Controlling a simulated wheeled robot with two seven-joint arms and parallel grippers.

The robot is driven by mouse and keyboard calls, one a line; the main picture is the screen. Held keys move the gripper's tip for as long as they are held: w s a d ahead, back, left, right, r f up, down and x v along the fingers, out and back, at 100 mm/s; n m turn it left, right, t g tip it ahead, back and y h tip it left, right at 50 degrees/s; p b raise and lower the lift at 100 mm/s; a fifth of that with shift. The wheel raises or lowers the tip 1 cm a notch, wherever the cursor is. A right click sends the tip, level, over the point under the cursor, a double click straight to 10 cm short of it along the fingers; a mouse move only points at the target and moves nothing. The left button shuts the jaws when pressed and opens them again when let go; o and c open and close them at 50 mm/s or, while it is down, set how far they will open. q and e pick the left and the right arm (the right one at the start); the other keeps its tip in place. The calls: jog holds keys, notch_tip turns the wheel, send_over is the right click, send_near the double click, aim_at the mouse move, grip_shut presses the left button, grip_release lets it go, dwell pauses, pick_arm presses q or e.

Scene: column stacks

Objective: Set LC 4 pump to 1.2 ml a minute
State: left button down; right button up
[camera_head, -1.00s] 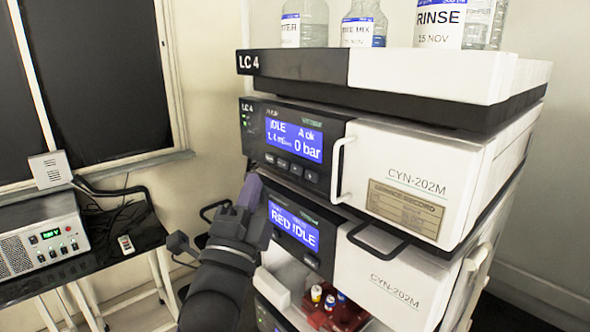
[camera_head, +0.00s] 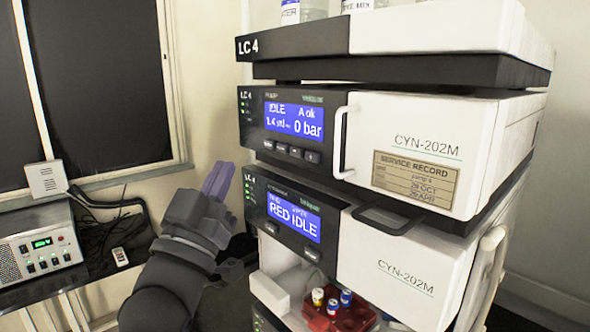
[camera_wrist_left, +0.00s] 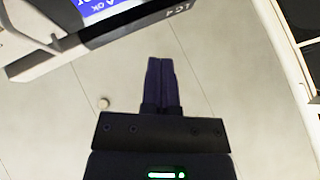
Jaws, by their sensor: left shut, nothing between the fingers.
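The LC 4 pump (camera_head: 375,150) is the second unit of the stack, with a black front panel and white door. Its blue display (camera_head: 293,121) reads IDLE, what looks like 1.4 ml, and 0 bar. A row of small buttons (camera_head: 290,150) sits below the display. My left gripper (camera_head: 218,178) is shut and empty, left of the stack and apart from it, fingers pointing up. My right gripper is not in view.
Bottles (camera_head: 300,10) stand on top of the stack. A power supply box (camera_head: 40,250) stands on the left table. Free space lies between table and stack.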

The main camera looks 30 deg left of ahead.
aim_at(297, 152)
pick_arm(q)
jog(key=shift+w, duration=0.15)
jog(key=w+d, duration=0.3)
jog(key=w, duration=0.5)
jog(key=shift+d, duration=0.2)
dwell(2.0)
jog(key=shift+w+d, duration=0.15)
jog(key=shift+w, duration=0.2)
